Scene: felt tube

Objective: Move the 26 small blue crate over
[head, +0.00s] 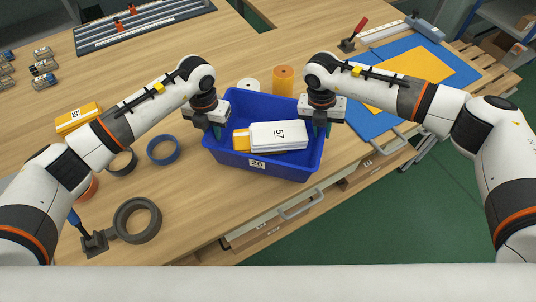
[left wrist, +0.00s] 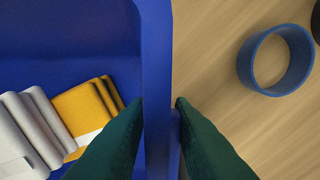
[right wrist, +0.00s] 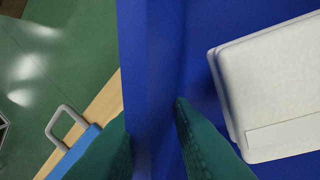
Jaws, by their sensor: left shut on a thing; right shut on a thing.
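The small blue crate (head: 255,172) with a white label reading 26 stands near the front edge of the wooden table in the head view. White boxes (head: 280,136), the top one marked 57, and a yellow box (head: 241,140) lie inside it. My left gripper (head: 213,132) is shut on the crate's left wall, which shows between its green fingers in the left wrist view (left wrist: 158,105). My right gripper (head: 322,130) is shut on the crate's right wall, seen between its fingers in the right wrist view (right wrist: 152,105). I cannot tell whether the crate touches the table.
A blue ring (head: 163,150) and dark rings (head: 137,220) lie left of the crate. An orange roll (head: 283,79) and a white roll (head: 248,86) stand behind it. Blue and yellow sheets (head: 410,70) lie to the right. A drawer handle (head: 301,204) sticks out in front.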

